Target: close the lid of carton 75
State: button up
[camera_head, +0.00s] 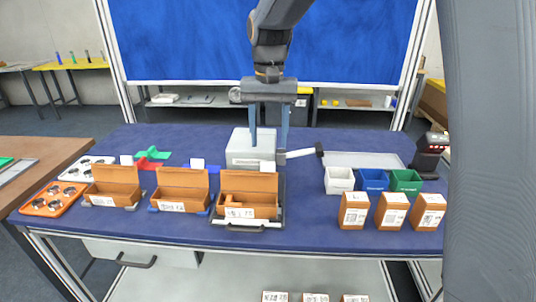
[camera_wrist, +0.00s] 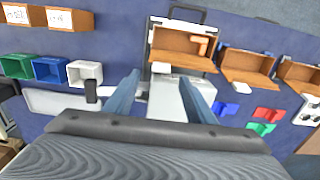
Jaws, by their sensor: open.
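Three brown cartons stand with their lids up along the front of the blue table in the head view: a left one (camera_head: 113,194), a middle one (camera_head: 180,198) and a right one (camera_head: 262,210). The right one's label seems to end in 75, but the print is small. It sits in a dark frame with a handle, with a brown piece inside. It also shows in the wrist view (camera_wrist: 171,43). My gripper (camera_head: 268,138) is open and empty behind its raised lid, over a pale grey box (camera_head: 242,148); its fingers also show in the wrist view (camera_wrist: 160,95).
White, blue and green bins (camera_head: 373,180) and several brown labelled boxes (camera_head: 390,211) stand at the right. A dark scanner (camera_head: 428,155) is at the far right. Orange and white trays with round cups (camera_head: 48,199) lie at the left.

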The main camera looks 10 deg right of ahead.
aim_at(268, 162)
jog(key=shift+w+a+r, duration=0.1)
jog(key=shift+w+a, duration=0.05)
jog(key=shift+a, duration=0.05)
notch_tip(268, 162, down, 8)
jog(key=shift+r+p, duration=0.25)
jog(key=shift+p, duration=0.7)
jog(key=shift+c, duration=0.4)
grip_shut()
